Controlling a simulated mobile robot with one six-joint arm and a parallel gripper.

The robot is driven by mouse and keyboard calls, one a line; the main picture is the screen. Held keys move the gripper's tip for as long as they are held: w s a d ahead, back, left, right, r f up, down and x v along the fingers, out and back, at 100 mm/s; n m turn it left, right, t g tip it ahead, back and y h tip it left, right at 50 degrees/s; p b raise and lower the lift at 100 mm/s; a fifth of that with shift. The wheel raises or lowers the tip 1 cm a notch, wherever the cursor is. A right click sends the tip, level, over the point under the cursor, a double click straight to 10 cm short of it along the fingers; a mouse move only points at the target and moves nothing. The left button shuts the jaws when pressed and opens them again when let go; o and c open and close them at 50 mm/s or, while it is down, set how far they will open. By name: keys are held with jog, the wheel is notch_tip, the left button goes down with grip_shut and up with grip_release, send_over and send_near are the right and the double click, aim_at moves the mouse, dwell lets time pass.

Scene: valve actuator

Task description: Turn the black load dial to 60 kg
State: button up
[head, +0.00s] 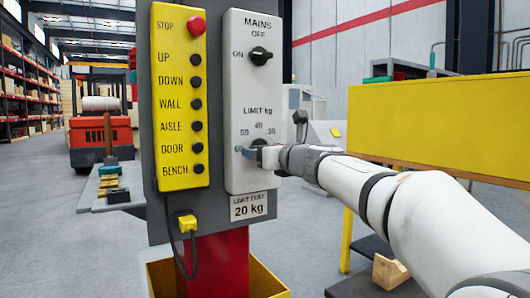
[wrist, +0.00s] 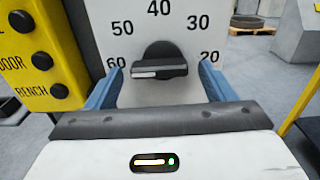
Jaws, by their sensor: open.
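The black load dial (wrist: 168,52) sits on the white panel below the LIMIT kg scale, which reads 60, 50, 40, 30, 20 from left to right in the wrist view. Its grip bar lies nearly level, with the white mark at its left end pointing left, at or slightly below the 60. My gripper (wrist: 161,72) is open, with one blue finger on each side of the dial and a visible gap to the bar. In the head view my gripper (head: 262,155) is at the panel and partly hides the dial (head: 260,142).
A black MAINS switch (head: 260,56) is above the dial. A yellow button box (head: 180,100) with a red STOP button (head: 196,26) is left of the panel. A sign (head: 249,206) below reads 20 kg. A yellow barrier (head: 440,122) stands at right.

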jog(key=v, duration=0.7)
jog(key=shift+p, duration=0.35)
jog(key=s+d+r+m+g+h+p, duration=0.1)
jog(key=s+d+r+m+h+p, duration=0.15)
jog(key=d+m+h+p, duration=0.6)
jog(key=s+d+r+m+h+p, duration=0.1)
jog(key=s+d+m+h+p, duration=0.2)
jog(key=d+m+p, duration=0.75)
jog(key=s+a+f+m+g+p, duration=0.1)
jog(key=s+f+m+g+p, duration=0.1)
jog(key=s+m+g+p, duration=0.3)
jog(key=s+a+f+m+g+y+p, duration=0.1)
jog(key=s+m+g+p, duration=0.5)
jog(key=s+m+p, duration=0.6)
jog(key=s+a+f+m, duration=0.1)
jog(key=s+m, duration=0.5)
jog(key=m, duration=0.1)
jog(key=shift+a+f, duration=0.25)
jog(key=shift+f, duration=0.05)
jog(key=shift+s+y, duration=0.15)
jog(key=shift+y, duration=0.1)
jog(key=shift+c, duration=0.2)
